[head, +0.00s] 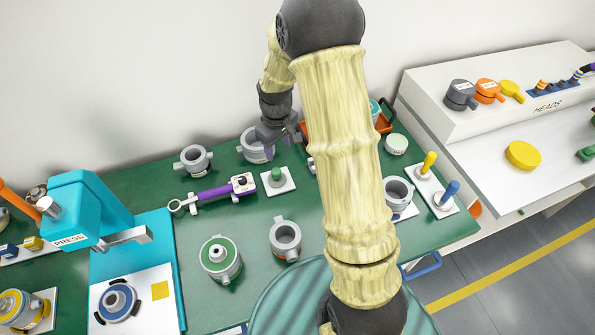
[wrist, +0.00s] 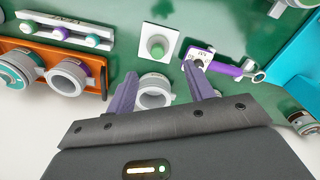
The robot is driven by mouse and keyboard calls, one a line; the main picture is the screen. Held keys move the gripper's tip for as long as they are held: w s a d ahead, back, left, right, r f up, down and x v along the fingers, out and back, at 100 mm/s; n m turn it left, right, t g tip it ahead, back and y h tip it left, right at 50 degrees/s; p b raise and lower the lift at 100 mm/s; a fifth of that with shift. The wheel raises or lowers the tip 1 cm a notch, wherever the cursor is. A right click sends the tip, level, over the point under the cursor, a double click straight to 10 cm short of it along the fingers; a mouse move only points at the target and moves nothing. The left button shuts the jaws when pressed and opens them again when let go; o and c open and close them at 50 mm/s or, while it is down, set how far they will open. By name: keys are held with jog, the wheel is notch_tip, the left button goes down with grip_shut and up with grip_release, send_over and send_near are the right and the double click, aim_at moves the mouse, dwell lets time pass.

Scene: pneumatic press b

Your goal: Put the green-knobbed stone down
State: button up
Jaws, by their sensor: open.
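The green-knobbed stone (head: 277,177), a white square plate with a short green knob on top, lies flat on the green bench top near the middle in the head view. It also shows in the wrist view (wrist: 157,47), just beyond the fingertips. My gripper (head: 280,143) is above and behind it, toward the wall. In the wrist view its two purple fingers (wrist: 160,75) are spread and hold nothing. The knob stands clear of both fingers. A grey ring-shaped housing (wrist: 154,94) shows between the fingers, below them. My arm hides part of the bench in the head view.
A purple-handled rod (head: 215,192) lies left of the stone. Grey housings (head: 285,238) and a green-topped one (head: 220,257) stand in front. The turquoise press (head: 80,208) is at left. White plates with yellow (head: 429,163) and blue (head: 446,194) pegs are at right.

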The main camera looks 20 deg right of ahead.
jog(key=s+r+m+t, duration=0.1)
jog(key=s+r, duration=0.3)
jog(key=s, duration=0.5)
jog(key=s+r+m+t, duration=0.1)
jog(key=s+r+m, duration=0.3)
jog(key=s, duration=0.5)
jog(key=shift+s+r+m, duration=0.2)
jog(key=shift+r+m, duration=0.1)
jog(key=shift+r, duration=0.15)
jog(key=shift+w, duration=0.1)
